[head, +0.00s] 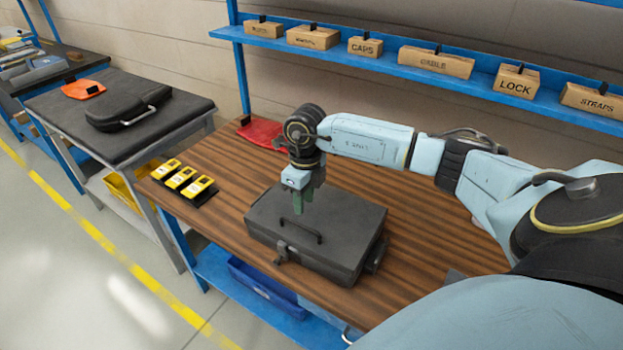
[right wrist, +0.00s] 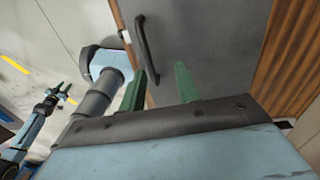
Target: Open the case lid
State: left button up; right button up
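The dark grey case (head: 345,222) lies on the wooden bench with its lid shut. A black handle (head: 300,229) arches over the lid near its front left edge; it also shows in the right wrist view (right wrist: 147,50). A latch (head: 281,252) sits on the front side. My right gripper (head: 303,207) points down over the lid, close to the handle. In the right wrist view its green fingers (right wrist: 158,88) are apart with nothing between them, and the handle lies beyond them. My left gripper (right wrist: 62,91) shows small in the right wrist view, its fingers apart and empty.
Yellow devices (head: 183,179) stand on the bench left of the case; a red item (head: 260,132) lies behind. A shelf (head: 480,77) with labelled boxes runs along the wall. A side table (head: 160,128) holds another black case (head: 128,107).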

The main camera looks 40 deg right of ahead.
jog(key=shift+a+f, duration=0.2)
jog(key=shift+f, duration=0.05)
jog(key=shift+a, duration=0.1)
dwell(0.4)
